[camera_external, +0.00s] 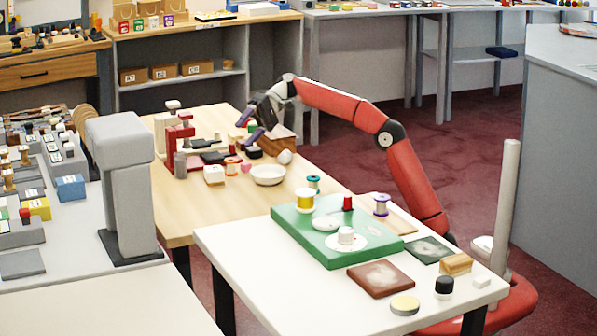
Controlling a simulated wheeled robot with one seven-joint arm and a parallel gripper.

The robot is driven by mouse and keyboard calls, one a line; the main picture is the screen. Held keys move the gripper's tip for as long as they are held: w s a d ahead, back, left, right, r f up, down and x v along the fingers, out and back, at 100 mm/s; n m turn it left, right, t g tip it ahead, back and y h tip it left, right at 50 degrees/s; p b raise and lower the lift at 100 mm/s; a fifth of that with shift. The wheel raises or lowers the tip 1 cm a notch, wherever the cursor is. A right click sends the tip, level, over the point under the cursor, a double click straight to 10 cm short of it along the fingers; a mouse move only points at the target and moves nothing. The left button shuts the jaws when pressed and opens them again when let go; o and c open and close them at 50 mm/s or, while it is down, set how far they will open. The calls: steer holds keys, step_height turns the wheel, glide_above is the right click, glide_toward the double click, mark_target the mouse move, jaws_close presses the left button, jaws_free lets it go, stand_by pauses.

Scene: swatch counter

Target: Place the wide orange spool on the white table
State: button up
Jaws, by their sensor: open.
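A small orange spool-like piece (232,165) stands on the light wood table, next to a white block; it is too small to tell its exact shape. A wide yellow spool (305,201) with pale flanges stands on the green board (310,248). The board lies on the white table (245,262) in the foreground. My gripper (249,127) is over the wood table, behind and a little right of the orange piece and apart from it.
A white bowl (268,175), a white block (214,175) and a red stand (181,140) crowd the wood table. A purple spool (381,204) and a brown tile (380,278) are on the white table. Its front left part is clear.

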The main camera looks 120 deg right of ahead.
mark_target(233, 159)
steer(key=w+a+n+g+p, duration=0.1)
steer(key=w+n, duration=0.1)
steer(key=n, duration=0.4)
steer(key=w+a+n+p, duration=0.1)
steer(key=w+n+p, duration=0.1)
steer(key=n, duration=0.5)
steer(key=w+n+g+y+p, duration=0.1)
steer(key=w+n+p, duration=0.1)
steer(key=n, duration=0.4)
steer(key=shift+a+r+n+g, duration=0.3)
steer(key=shift+a+n, duration=0.1)
steer(key=shift+f, duration=0.35)
step_height(233, 159, down, 4)
steer(key=shift+f+b, duration=0.1)
steer(key=shift+b, duration=0.4)
step_height(233, 159, down, 3)
steer(key=shift+a+r+b, duration=0.1)
steer(key=shift+b, duration=0.25)
steer(key=shift+x, duration=1.3)
steer(key=shift+w+r, duration=0.1)
steer(key=shift+r, duration=0.1)
steer(key=shift+c, duration=0.3)
